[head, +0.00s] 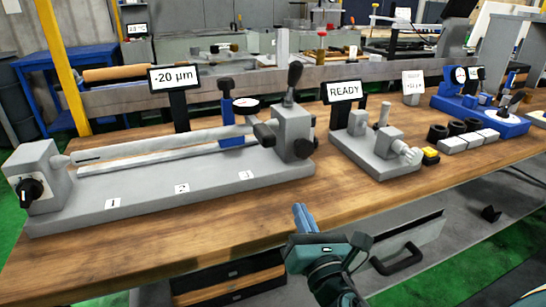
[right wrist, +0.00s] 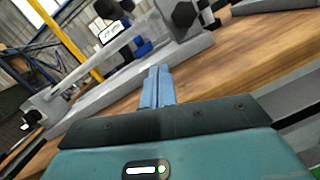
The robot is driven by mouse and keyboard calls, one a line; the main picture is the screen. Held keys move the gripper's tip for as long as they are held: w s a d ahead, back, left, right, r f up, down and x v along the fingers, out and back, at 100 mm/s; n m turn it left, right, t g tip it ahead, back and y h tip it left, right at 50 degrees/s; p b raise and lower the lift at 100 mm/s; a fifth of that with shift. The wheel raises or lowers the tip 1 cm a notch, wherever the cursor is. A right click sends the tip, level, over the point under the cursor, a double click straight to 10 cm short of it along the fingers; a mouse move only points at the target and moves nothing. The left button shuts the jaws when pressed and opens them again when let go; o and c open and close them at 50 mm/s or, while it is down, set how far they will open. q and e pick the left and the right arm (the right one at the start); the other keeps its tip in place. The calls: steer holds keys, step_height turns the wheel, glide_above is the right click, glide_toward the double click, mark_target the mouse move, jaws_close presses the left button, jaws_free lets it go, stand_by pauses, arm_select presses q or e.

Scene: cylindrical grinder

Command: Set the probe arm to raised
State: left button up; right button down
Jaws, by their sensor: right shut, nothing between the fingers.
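A grey bench fixture (head: 150,205) holds a long round bar between two end blocks. Behind the bar, near label 3, stands a blue post with a dial gauge (head: 245,105), which looks like the probe. Whether its arm is raised or lowered I cannot tell. The fixture's display (head: 173,78) reads -20 µm. My right gripper (head: 301,212) is in front of the table's near edge, apart from the fixture, with its blue fingers closed and empty. In the right wrist view, the closed fingers (right wrist: 158,78) point toward the fixture (right wrist: 182,58). My left gripper is not in view.
The wooden tabletop (head: 240,217) is clear along the front.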

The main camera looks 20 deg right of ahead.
steer(key=n, duration=0.1)
steer(key=a+r+n+y, duration=0.1)
steer(key=n, duration=0.1)
steer(key=a+n+t+y, duration=0.1)
steer(key=n, duration=0.1)
steer(key=shift+w+a+r, duration=0.1)
steer(key=shift+w+r, duration=0.15)
steer(key=shift+r, duration=0.1)
steer(key=p+x, duration=0.1)
steer(key=x, duration=0.8)
steer(key=shift+r, duration=0.2)
arm_select(q)
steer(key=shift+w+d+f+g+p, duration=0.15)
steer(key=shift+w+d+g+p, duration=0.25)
steer(key=shift+p, duration=0.6)
arm_select(e)
steer(key=r, duration=0.2)
steer(key=w+r, duration=0.1)
steer(key=r, duration=0.1)
steer(key=shift+s, duration=0.1)
